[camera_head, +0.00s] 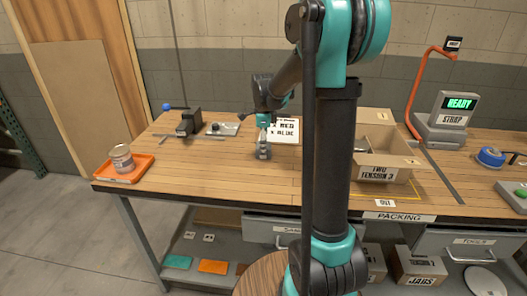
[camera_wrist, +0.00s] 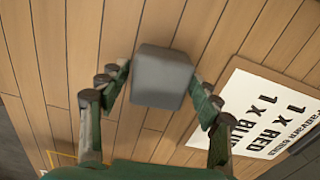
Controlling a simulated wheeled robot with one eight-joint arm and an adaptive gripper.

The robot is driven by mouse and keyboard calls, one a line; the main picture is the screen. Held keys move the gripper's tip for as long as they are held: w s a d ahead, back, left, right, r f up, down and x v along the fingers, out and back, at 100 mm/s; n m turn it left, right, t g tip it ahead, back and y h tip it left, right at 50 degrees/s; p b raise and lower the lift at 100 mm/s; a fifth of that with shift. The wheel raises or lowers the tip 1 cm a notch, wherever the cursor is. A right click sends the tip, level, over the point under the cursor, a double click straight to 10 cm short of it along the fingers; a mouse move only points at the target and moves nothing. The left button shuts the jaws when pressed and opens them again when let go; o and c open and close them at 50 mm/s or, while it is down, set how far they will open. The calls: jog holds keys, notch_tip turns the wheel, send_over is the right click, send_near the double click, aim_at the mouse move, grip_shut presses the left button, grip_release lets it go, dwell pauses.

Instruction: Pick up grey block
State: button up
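The grey block (camera_wrist: 162,77) lies between the two fingers of my gripper (camera_wrist: 162,75) in the wrist view. One finger is on each side of it. A narrow gap shows at the left fingertip; the right fingertip is very close to the block, and I cannot tell if it touches. My gripper looks open around the block. In the head view my gripper (camera_head: 263,138) points down over the middle of the table, with the small grey block (camera_head: 263,152) at its fingertips.
A white sign (camera_head: 285,131) with block names lies just right of my gripper. An open cardboard box (camera_head: 378,174) stands further right. An orange tray (camera_head: 125,170) with a jar (camera_head: 122,157) is at the left edge. A dark grey device (camera_head: 189,122) stands behind left. The table front is clear.

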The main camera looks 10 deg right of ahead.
jog(key=c, duration=0.5)
